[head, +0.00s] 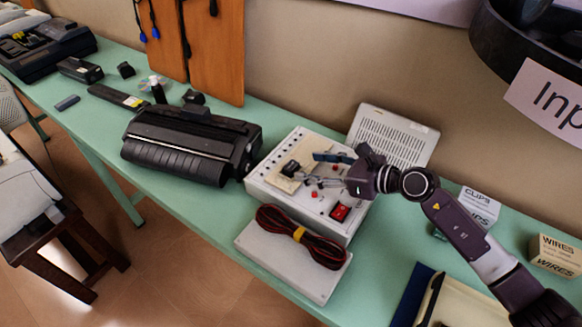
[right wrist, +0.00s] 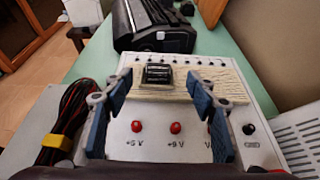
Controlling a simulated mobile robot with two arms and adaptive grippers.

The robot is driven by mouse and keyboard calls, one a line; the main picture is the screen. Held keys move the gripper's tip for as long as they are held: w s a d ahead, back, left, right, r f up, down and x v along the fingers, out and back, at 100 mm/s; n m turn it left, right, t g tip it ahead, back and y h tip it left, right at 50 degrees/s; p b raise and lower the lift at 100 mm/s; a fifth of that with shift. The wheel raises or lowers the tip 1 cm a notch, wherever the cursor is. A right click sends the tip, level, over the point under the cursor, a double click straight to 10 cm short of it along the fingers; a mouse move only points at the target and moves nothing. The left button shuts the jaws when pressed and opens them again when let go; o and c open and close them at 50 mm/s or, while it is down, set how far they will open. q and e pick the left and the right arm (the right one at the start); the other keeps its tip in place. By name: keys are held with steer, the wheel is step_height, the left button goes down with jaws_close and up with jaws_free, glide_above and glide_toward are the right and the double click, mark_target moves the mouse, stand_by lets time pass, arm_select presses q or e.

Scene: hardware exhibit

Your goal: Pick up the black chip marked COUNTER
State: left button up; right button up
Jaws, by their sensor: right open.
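A small black chip (right wrist: 157,75) sits on a beige board (right wrist: 205,84) on top of a white power box. Its marking is too small to read. The chip also shows in the head view (head: 290,168), at the left part of the box. My right gripper (head: 314,171) is open and empty above the box, with its blue-padded fingers pointing toward the chip. In the right wrist view, the chip lies ahead between the two fingers, apart from both. My left gripper is not in view.
The white box (head: 277,192) has red knobs and a red switch (head: 340,211). A coil of red and black cable (head: 300,237) lies in front. A black printer-like machine (head: 190,143) stands to the left, and a white vented case (head: 392,135) behind. The green table is cluttered.

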mark_target(296, 168)
steer(key=x, duration=0.2)
steer(key=p+x, duration=0.1)
steer(key=x, duration=0.1)
steer(key=shift+a+f, duration=0.25)
steer(key=shift+f, duration=0.25)
steer(key=shift+c, duration=0.6)
steer(key=c, duration=1)
